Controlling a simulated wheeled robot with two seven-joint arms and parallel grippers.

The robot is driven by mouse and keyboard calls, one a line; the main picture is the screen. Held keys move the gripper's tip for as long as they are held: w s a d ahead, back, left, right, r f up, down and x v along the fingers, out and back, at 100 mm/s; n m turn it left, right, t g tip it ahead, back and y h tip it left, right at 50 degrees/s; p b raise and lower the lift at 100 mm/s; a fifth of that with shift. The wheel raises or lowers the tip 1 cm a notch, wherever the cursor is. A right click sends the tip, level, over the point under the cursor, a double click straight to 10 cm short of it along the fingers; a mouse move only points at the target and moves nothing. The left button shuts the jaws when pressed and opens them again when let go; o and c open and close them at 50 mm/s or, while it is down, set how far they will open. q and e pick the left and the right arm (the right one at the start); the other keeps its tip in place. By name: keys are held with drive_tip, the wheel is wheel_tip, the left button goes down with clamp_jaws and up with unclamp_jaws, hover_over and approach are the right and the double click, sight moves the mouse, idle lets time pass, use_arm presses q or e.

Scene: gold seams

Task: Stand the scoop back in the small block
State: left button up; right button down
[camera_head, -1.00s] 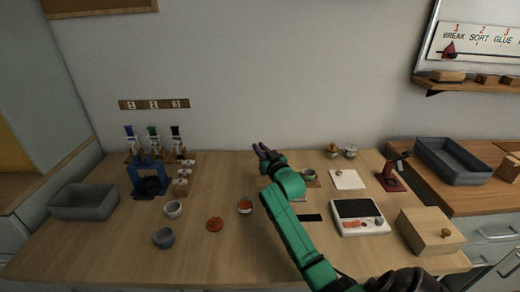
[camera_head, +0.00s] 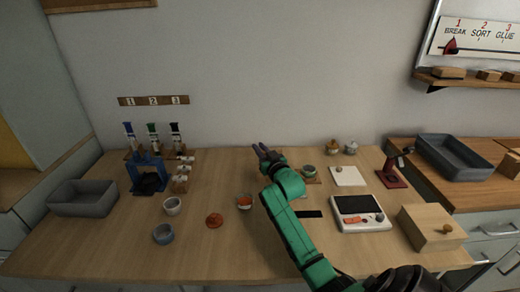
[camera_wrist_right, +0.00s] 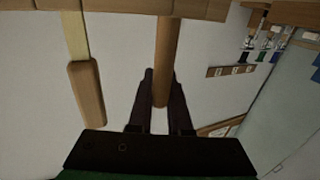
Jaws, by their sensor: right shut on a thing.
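My right gripper (camera_head: 262,151) is above the back middle of the table, near the wall. In the right wrist view the same gripper (camera_wrist_right: 159,76) is shut on a round wooden handle (camera_wrist_right: 168,40), which I take to be the scoop's. Its far end runs up to a wooden surface at the picture's top, so its tip is hidden. A second tool (camera_wrist_right: 86,95), with a wooden handle and brass-coloured shaft, is beside it, apart from the fingers. The small block cannot be told for sure in the head view, where my arm covers that area. My left gripper is not in view.
A cup on a wooden base (camera_head: 309,172) and a white tile (camera_head: 347,176) are right of my gripper. A scale (camera_head: 361,213) and wooden box (camera_head: 431,230) are at the right front.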

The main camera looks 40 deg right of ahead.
drive_tip(key=shift+f, duration=0.25)
idle(0.4)
drive_tip(key=c, duration=0.8)
unclamp_jaws()
drive_tip(key=shift+o, duration=0.2)
drive_tip(key=shift+s+a+r+p, duration=0.1)
drive_tip(key=shift+s+a+p, duration=0.1)
drive_tip(key=shift+s+p, duration=0.5)
drive_tip(key=shift+p+v, duration=1.35)
drive_tip(key=shift+v, duration=0.35)
drive_tip(key=shift+s, duration=0.1)
